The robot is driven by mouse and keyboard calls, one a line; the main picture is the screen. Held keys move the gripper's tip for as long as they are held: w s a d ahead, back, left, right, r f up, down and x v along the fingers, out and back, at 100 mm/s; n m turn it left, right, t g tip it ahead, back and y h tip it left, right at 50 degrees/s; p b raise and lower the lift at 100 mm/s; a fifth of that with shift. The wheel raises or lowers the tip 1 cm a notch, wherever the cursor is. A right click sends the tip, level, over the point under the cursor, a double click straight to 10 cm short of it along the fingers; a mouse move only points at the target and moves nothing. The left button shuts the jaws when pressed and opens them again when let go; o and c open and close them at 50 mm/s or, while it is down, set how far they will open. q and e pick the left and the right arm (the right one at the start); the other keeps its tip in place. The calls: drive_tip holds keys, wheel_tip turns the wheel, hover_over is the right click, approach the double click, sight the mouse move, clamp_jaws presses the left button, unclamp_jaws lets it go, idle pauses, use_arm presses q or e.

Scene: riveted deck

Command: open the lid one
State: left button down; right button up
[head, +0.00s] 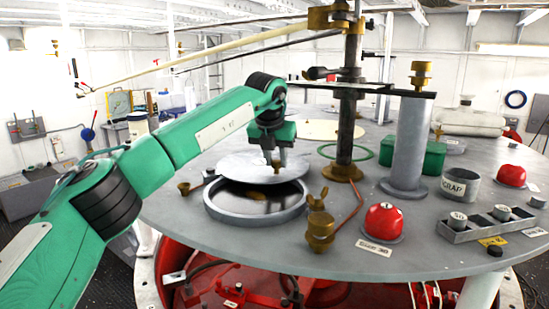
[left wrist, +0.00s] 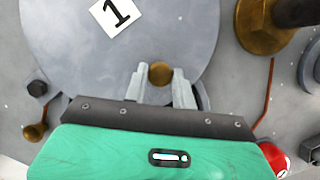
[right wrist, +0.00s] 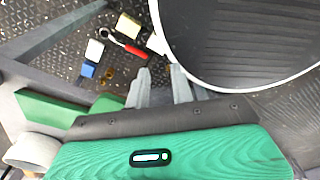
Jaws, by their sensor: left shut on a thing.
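The lid one (head: 235,166) is a grey round plate, raised above a round opening with a grey rim (head: 232,215) in the deck. The dark inside of the opening shows below the lid's near edge. The left wrist view shows the lid (left wrist: 70,60) with a white "1" label (left wrist: 115,13) and a brass knob (left wrist: 161,73). My left gripper (head: 274,160) is shut on that knob, one finger on each side. Whether the lid's far edge touches the deck is hidden. My right gripper (right wrist: 160,82) is open and empty, away from the lid, above the floor.
Close right of the opening stand a brass wing-nut clamp (head: 319,228) and a dark post (head: 348,120). Further right are a red dome (head: 384,222), a grey cylinder (head: 408,150), a scrap cup (head: 460,188) and a tray (head: 470,229). Below my right gripper lies a red-handled tool (right wrist: 128,43).

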use_arm(q)
drive_tip(key=shift+w, duration=0.1)
idle(0.3)
drive_tip(key=c, duration=1.1)
unclamp_jaws()
drive_tip(key=shift+c, duration=0.2)
drive_tip(key=shift+r, duration=0.1)
drive_tip(key=shift+r+b, duration=0.3)
drive_tip(key=b+v, duration=0.3)
drive_tip(key=v, duration=1)
